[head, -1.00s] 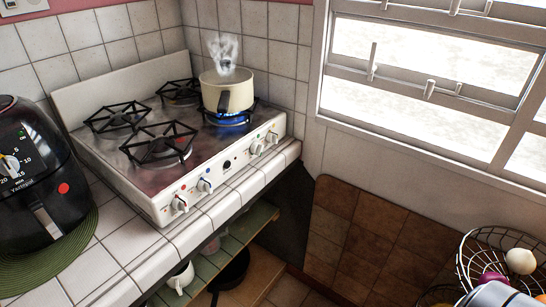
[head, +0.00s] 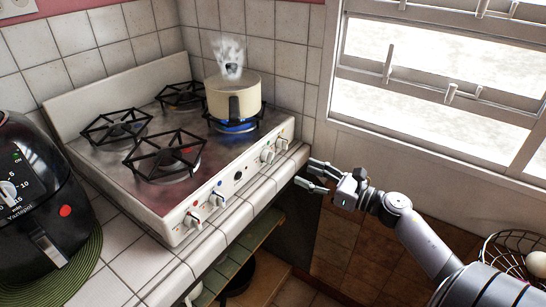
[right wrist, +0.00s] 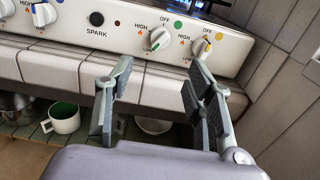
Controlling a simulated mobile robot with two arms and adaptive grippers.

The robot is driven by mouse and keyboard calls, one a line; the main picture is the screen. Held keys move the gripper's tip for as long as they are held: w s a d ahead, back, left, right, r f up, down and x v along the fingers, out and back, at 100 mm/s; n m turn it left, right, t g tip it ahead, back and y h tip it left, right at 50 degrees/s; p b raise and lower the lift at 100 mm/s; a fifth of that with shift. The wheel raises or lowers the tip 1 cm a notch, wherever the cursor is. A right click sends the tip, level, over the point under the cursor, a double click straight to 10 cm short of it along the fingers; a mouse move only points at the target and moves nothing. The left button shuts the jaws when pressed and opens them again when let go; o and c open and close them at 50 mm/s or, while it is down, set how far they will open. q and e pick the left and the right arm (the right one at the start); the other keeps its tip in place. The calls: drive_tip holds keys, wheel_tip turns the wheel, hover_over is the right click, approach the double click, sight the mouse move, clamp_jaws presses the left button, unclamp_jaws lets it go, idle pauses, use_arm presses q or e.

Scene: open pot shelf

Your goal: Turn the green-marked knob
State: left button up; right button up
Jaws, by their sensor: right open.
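The green-marked knob (right wrist: 158,38) is white, on the stove's front panel, with a green dot at its upper right. In the head view the green-marked knob (head: 267,155) is the left one of the pair near the panel's right end. The yellow-marked knob (right wrist: 201,46) is just right of it. My right gripper (head: 305,174) is open and empty, in front of the counter edge and right of the knobs. In the right wrist view my right gripper (right wrist: 160,75) has its fingers spread below the green-marked knob, not touching it. My left gripper is out of view.
A cream pot (head: 233,97) steams on the back right burner over a blue flame. The tiled counter edge (right wrist: 150,90) juts out below the panel. A black air fryer (head: 40,200) stands at left. A wire basket (head: 510,258) is at lower right.

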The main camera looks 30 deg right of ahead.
sight(268, 157)
drive_tip(key=p+x, duration=0.2)
drive_tip(key=x, duration=0.8)
drive_tip(key=shift+w+r, duration=0.1)
drive_tip(key=shift+w, duration=0.25)
drive_tip(key=shift+w+a, duration=0.3)
drive_tip(key=shift+w, duration=0.25)
drive_tip(key=shift+c, duration=0.3)
drive_tip(key=c, duration=1.1)
